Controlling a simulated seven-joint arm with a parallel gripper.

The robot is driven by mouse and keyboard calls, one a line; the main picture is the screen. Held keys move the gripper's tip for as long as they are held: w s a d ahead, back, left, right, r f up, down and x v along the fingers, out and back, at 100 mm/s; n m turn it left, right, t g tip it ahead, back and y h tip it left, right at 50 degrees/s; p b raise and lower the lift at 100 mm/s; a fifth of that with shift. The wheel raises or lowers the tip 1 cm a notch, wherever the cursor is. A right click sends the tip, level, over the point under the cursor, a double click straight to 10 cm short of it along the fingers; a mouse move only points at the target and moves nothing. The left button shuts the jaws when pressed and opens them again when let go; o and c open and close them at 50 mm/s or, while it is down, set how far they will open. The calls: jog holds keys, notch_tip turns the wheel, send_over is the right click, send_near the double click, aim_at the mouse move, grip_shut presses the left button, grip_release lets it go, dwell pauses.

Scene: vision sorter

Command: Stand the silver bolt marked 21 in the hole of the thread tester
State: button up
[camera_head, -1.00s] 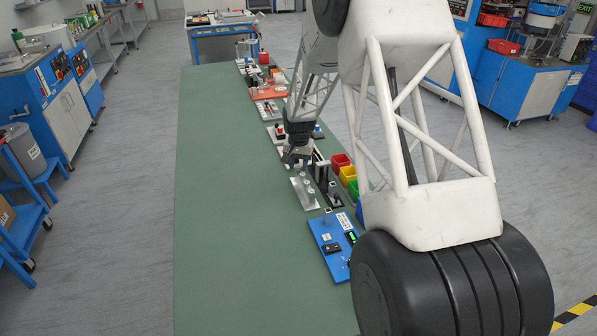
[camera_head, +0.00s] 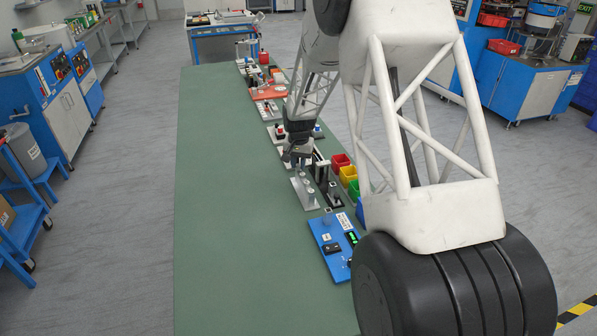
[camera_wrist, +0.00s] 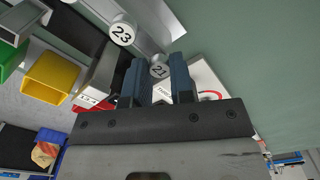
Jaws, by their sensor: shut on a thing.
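My gripper (camera_wrist: 160,60) is shut on the silver bolt marked 21 (camera_wrist: 158,71); the bolt's numbered head shows between the two fingers in the wrist view. In the head view my gripper (camera_head: 298,160) is small, over the far end of a silver rack (camera_head: 305,195). A second silver bolt marked 23 (camera_wrist: 122,34) stands beside it on the rack. A white plate (camera_wrist: 200,78) with partly hidden lettering that seems to begin "THR" and a red arc lies behind the fingers; it may be the thread tester. Its hole is not visible.
Red (camera_head: 340,160), yellow (camera_head: 347,174) and green bins stand right of the rack. A blue panel (camera_head: 330,237) with a green display lies nearer. Other fixtures line the bench's right edge farther back. The green bench top (camera_head: 235,200) is clear on the left.

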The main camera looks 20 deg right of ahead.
aim_at(298, 165)
jog(key=shift+r, duration=2.8)
jog(key=shift+w+r, duration=0.1)
jog(key=shift+w, duration=0.05)
jog(key=w+d+r, duration=0.2)
jog(key=w+r, duration=0.4)
jog(key=w, duration=0.3)
jog(key=shift+w, duration=0.25)
jog(key=shift+f, duration=0.15)
jog(key=shift+f, duration=2.75)
jog(key=shift+f, duration=1.65)
